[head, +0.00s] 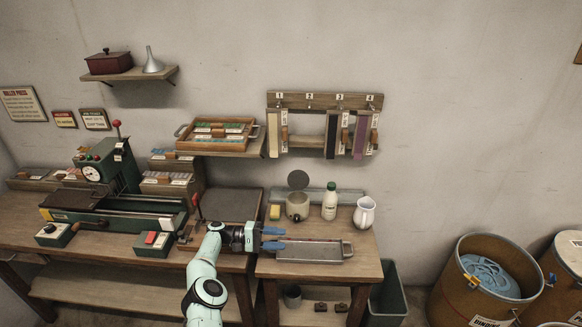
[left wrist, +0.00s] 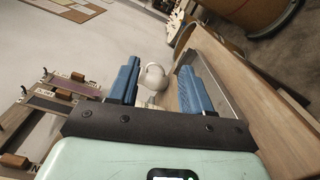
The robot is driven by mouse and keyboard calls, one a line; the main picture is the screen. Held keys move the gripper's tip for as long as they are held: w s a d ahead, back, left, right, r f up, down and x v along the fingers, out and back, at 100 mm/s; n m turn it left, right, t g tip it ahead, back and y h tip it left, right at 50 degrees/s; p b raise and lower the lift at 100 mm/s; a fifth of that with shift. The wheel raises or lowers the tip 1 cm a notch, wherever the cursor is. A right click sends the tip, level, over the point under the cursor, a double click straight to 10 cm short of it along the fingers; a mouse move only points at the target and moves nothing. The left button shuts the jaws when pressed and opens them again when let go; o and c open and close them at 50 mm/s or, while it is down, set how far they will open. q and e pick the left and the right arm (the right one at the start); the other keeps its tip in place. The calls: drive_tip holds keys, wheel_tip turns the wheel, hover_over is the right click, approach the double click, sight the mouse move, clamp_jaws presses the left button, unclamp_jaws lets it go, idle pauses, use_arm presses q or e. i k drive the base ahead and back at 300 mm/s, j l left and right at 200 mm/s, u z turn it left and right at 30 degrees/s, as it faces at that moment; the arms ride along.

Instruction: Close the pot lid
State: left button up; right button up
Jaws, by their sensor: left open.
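The small pot (head: 297,206) stands upright at the back of the right-hand table. Its round dark lid (head: 298,180) is raised, tilted up above the pot's rim at the back. My left gripper (head: 280,238) is open and empty, in front of the pot and a little to its left, over the left end of the metal tray. Its two blue fingers also show in the left wrist view (left wrist: 160,85), apart with nothing gripped. The pot cannot be made out clearly in the left wrist view. My right gripper is in neither view.
A white bottle (head: 330,201) and a white jug (head: 364,212) stand right of the pot, and a yellow block (head: 275,212) left of it. The metal tray (head: 320,252) lies in front. A green machine (head: 110,170) fills the left bench. A bin (head: 388,297) stands right of the table.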

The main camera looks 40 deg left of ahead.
sight(297, 180)
drive_tip(key=i+j, duration=0.2)
drive_tip(key=j, duration=0.15)
drive_tip(key=i+j, duration=0.15)
drive_tip(key=j, duration=0.2)
drive_tip(key=i+j, duration=0.2)
drive_tip(key=j, duration=0.2)
drive_tip(key=i+j, duration=0.2)
drive_tip(key=j, duration=0.15)
